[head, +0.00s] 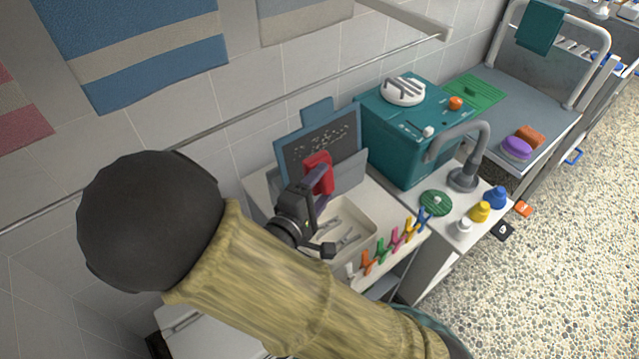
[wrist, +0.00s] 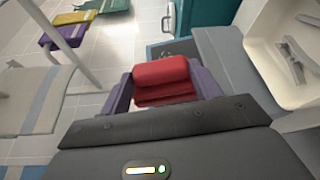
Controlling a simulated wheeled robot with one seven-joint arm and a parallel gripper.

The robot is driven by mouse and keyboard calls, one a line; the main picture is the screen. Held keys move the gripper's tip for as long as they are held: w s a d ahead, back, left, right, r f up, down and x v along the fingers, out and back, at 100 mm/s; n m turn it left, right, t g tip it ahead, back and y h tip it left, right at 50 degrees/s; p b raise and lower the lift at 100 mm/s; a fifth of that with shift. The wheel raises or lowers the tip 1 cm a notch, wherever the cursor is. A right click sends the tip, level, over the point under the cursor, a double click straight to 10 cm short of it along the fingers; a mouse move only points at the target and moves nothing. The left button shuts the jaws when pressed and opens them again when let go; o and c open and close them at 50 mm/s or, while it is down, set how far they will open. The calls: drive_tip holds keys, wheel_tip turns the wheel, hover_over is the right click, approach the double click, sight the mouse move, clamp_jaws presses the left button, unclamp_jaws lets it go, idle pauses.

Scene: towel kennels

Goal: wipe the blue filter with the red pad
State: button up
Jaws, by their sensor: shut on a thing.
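The red pad (head: 317,168) is held between the purple fingers of my gripper (head: 317,182). In the wrist view the red pad (wrist: 161,80) sits between both fingertips of my gripper (wrist: 162,92). The blue filter (head: 286,152) is a framed panel with a dark face covered in pale specks, standing tilted on the counter by the wall. In the wrist view only part of the blue filter (wrist: 155,52) shows behind the pad.
A teal box (head: 395,140) stands right of the filter. A cream tray (head: 365,222) with metal tools lies in front, with several coloured clips (head: 397,240) along the edge. A grey tap (head: 465,178) stands further right. A wall rail (head: 260,92) runs above.

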drive_tip(key=shift+a, duration=0.1)
drive_tip(key=shift+w+a+f, duration=0.2)
drive_tip(key=shift+w+a, duration=0.35)
drive_tip(key=shift+w, duration=0.25)
drive_tip(key=shift+w+a+f, duration=0.15)
drive_tip(key=shift+w+a, duration=0.35)
drive_tip(key=shift+w, duration=0.35)
drive_tip(key=shift+w+a+f, duration=0.2)
drive_tip(key=shift+w+a, duration=0.35)
drive_tip(key=shift+w, duration=0.25)
drive_tip(key=shift+w+a, duration=0.1)
drive_tip(key=shift+w, duration=0.05)
drive_tip(key=shift+a, duration=0.15)
drive_tip(key=shift+w+a+f, duration=0.2)
drive_tip(key=shift+w+a, duration=0.05)
drive_tip(key=shift+w, duration=0.35)
drive_tip(key=shift+w+d+b, duration=0.35)
drive_tip(key=shift+w+d, duration=0.15)
drive_tip(key=shift+d, duration=0.2)
drive_tip(key=shift+w+d+b, duration=0.35)
drive_tip(key=shift+w+d, duration=0.1)
drive_tip(key=shift+d, duration=0.2)
drive_tip(key=shift+d, duration=0.1)
